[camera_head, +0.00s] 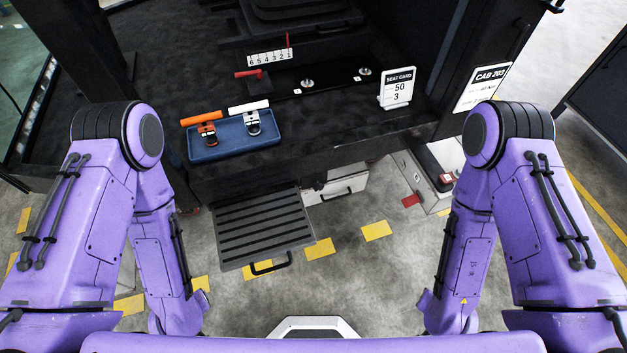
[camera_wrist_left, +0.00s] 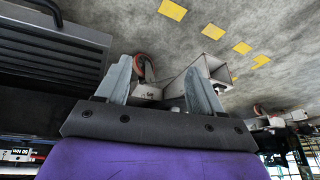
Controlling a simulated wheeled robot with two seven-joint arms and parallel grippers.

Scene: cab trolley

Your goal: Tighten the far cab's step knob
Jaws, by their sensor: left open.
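In the head view the ribbed dark step (camera_head: 265,228) hangs out below the cab (camera_head: 330,150), with a black handle at its front edge. The cab carries a "CAB 203" sign (camera_head: 484,87). A ribbed dark panel, probably the step (camera_wrist_left: 50,48), shows at upper left in the left wrist view. My left gripper (camera_wrist_left: 159,78) is open, its grey fingers apart. A red-rimmed round part (camera_wrist_left: 144,68) shows beyond and between them; I cannot tell whether it is the step knob. No contact is visible. My right gripper is out of view.
A blue tray (camera_head: 234,138) with orange and white tools sits on the cab ledge. A seat card (camera_head: 397,88) stands to its right. A pale box (camera_head: 423,178) stands low at right. Yellow dashes mark the open grey floor.

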